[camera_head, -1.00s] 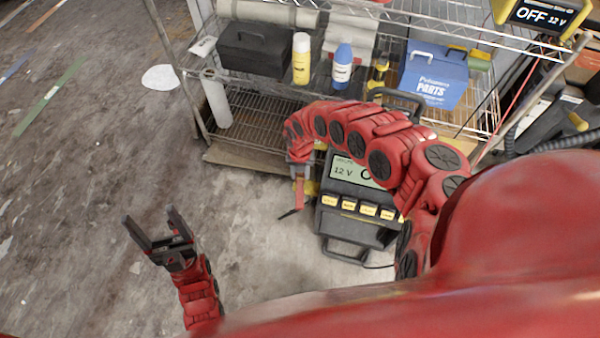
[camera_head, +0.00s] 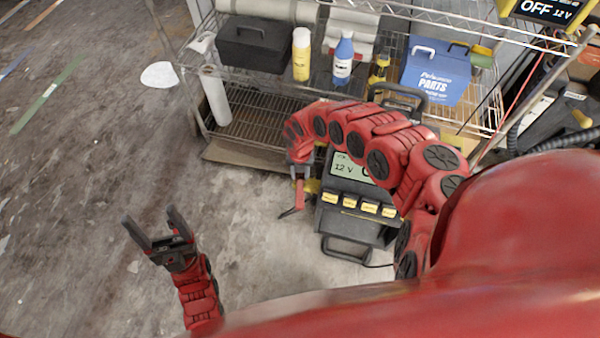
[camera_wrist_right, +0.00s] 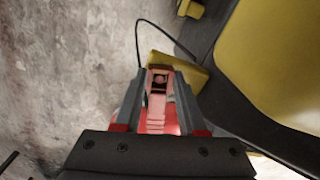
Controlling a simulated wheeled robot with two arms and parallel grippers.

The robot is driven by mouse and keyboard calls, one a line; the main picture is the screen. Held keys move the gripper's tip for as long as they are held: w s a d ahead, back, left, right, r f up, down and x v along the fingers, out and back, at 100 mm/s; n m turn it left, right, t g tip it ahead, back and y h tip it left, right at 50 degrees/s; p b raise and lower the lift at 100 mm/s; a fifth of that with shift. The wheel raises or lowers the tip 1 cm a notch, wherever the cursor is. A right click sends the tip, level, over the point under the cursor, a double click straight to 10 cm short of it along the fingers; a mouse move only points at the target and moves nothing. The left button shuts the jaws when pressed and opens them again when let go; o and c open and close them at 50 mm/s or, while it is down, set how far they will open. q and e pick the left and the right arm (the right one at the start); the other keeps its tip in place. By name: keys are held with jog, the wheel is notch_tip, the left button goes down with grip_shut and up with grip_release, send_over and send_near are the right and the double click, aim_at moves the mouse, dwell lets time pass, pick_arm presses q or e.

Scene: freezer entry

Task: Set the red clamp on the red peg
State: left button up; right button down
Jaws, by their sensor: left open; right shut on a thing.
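The red clamp (camera_wrist_right: 157,103) is held between the fingers of my right gripper (camera_wrist_right: 158,88) in the right wrist view. In the head view the clamp (camera_head: 300,194) hangs below my right gripper (camera_head: 300,174), beside the left side of the black and yellow charger (camera_head: 352,200). A yellow block (camera_wrist_right: 178,68) on the charger's side lies just behind the clamp tip in the wrist view. I cannot make out the red peg, nor tell whether the clamp touches the block. My left gripper (camera_head: 149,214) is open and empty over the floor at the lower left.
A wire shelf (camera_head: 262,112) behind holds a black toolbox (camera_head: 255,46), a yellow bottle (camera_head: 301,58), a blue bottle (camera_head: 343,62) and a blue parts box (camera_head: 436,76). A dark cable (camera_wrist_right: 138,40) runs near the yellow block. The floor at left is mostly clear.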

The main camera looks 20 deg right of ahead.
jog(key=shift+f, duration=0.35)
jog(key=shift+c, duration=2)
grip_release()
jog(key=shift+r, duration=0.15)
notch_tip(320, 180, up, 17)
jog(key=p, duration=0.7)
jog(key=shift+r, duration=0.15)
